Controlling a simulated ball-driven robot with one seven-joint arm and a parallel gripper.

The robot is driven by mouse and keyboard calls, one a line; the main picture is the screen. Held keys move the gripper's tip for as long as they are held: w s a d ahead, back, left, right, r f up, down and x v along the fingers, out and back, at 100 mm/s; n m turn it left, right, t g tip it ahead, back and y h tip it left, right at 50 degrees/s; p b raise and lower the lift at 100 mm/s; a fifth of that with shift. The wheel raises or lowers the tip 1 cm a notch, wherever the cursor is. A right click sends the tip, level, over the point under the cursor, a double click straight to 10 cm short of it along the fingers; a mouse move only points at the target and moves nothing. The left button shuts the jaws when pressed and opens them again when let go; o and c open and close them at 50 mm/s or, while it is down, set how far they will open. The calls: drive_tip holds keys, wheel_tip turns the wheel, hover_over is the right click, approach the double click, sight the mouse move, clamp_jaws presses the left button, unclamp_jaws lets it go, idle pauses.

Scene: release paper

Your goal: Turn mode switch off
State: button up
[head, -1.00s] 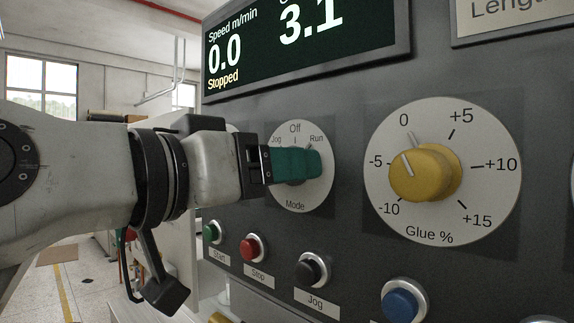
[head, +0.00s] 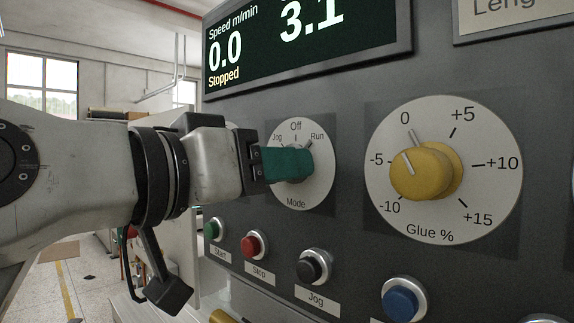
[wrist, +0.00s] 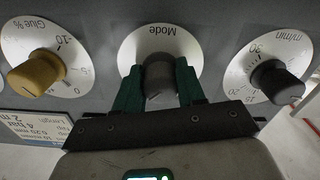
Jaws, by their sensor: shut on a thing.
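The mode switch is a dark knob (wrist: 160,80) on a round white dial plate (head: 318,180) marked Jog, Off and Run. In the head view my gripper (head: 290,164) covers the knob, and its pointer is hidden. In the wrist view my gripper (wrist: 159,88) has one green finger on each side of the knob, shut on it. The display (head: 305,45) reads speed 0.0, Stopped and 3.1. I cannot tell which mark the knob points to.
A yellow glue knob (head: 425,172) is right of the mode dial. Below are a green start button (head: 213,229), a red stop button (head: 254,243), a black jog button (head: 314,266) and a blue button (head: 403,301). Another dark knob (wrist: 274,82) shows in the wrist view.

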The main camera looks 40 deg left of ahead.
drive_tip(key=n+p, duration=0.3)
drive_tip(key=n, duration=0.1)
drive_tip(key=shift+r, duration=0.1)
drive_tip(key=shift+n+p, duration=1.35)
drive_tip(key=shift+n, duration=0.85)
drive_tip(key=o, duration=1)
drive_tip(key=s+b, duration=0.1)
drive_tip(key=s, duration=0.2)
drive_tip(key=s+b, duration=0.1)
drive_tip(key=s, duration=0.3)
drive_tip(key=s+b, duration=0.1)
drive_tip(key=s, duration=0.2)
drive_tip(key=shift+s+a, duration=0.35)
drive_tip(key=shift+s, duration=0.05)
